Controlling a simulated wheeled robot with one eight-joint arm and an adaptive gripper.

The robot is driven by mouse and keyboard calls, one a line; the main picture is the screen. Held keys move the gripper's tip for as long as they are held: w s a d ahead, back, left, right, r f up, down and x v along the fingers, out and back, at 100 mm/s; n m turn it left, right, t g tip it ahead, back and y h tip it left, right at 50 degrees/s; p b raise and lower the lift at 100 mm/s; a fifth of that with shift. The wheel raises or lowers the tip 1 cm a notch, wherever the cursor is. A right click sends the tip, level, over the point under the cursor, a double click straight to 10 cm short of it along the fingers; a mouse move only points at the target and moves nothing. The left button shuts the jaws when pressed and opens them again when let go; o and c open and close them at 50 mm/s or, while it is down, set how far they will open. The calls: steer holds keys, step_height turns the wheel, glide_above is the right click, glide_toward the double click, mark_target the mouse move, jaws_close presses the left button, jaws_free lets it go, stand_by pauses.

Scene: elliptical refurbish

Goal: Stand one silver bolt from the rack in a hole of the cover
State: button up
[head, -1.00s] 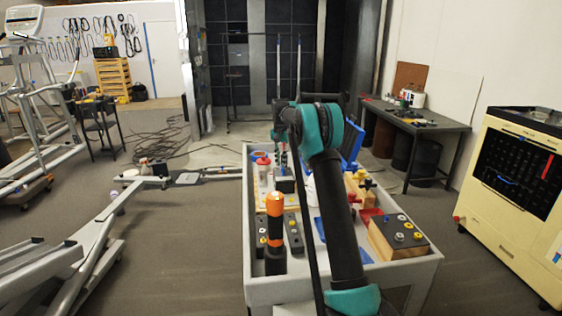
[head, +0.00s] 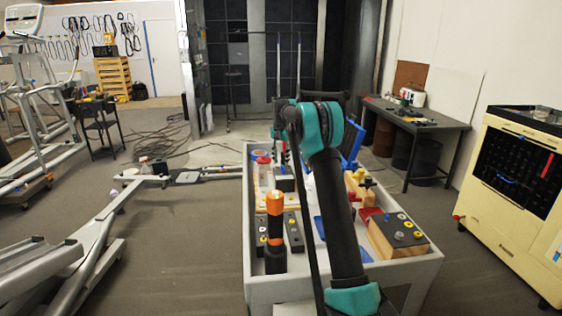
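My arm reaches forward over a white-rimmed cart (head: 250,282), and its teal-and-black wrist is over the far part. My gripper is beyond the wrist, mostly hidden by it, so I cannot tell its fingers or what they hold. Two narrow dark blocks with small round heads, a left block (head: 262,222) and a right block (head: 294,233), stand in the cart. A dark plate (head: 413,243) on a wooden block carries several silver and yellow round pieces. I cannot tell which of these is the bolt rack or the cover; no single silver bolt is clear.
An orange-and-black upright tool (head: 275,232) stands at the cart's near left. A dark workbench (head: 425,125) and a cream cabinet (head: 505,210) stand right. Exercise-machine frames (head: 75,265) lie left.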

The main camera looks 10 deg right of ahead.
step_height(320, 180, up, 12)
steer(key=shift+f, duration=0.2)
stand_by(0.5)
